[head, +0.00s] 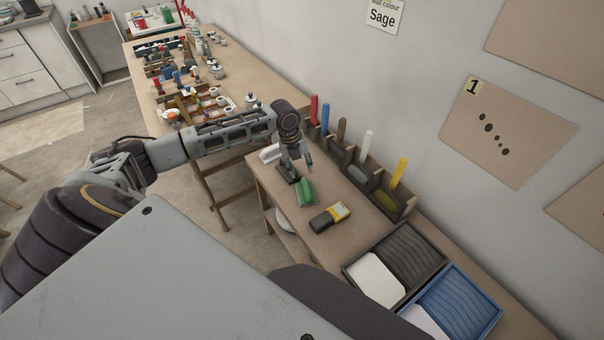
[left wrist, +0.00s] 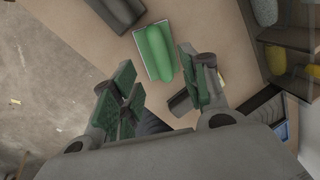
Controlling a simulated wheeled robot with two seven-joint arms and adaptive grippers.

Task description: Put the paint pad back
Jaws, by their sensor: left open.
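The paint pad seems to be the green-handled pad (head: 305,191) lying flat on the near table; it also shows in the left wrist view (left wrist: 153,50). My left gripper (head: 297,166) is above the table close to this pad. In the left wrist view the left gripper's jaws (left wrist: 160,90) are apart with nothing between them, and the pad lies beyond the fingertips. A rack (head: 365,170) with upright handles in red, blue, brown, white and yellow stands along the wall. My right gripper is not in view.
A yellow-and-black device (head: 330,217) lies beside the green pad. A dark block (left wrist: 122,10) lies on its other side. A black tray (head: 437,262) and a blue tray (head: 490,312) are at the right. A longer table (head: 255,75) behind holds many small items.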

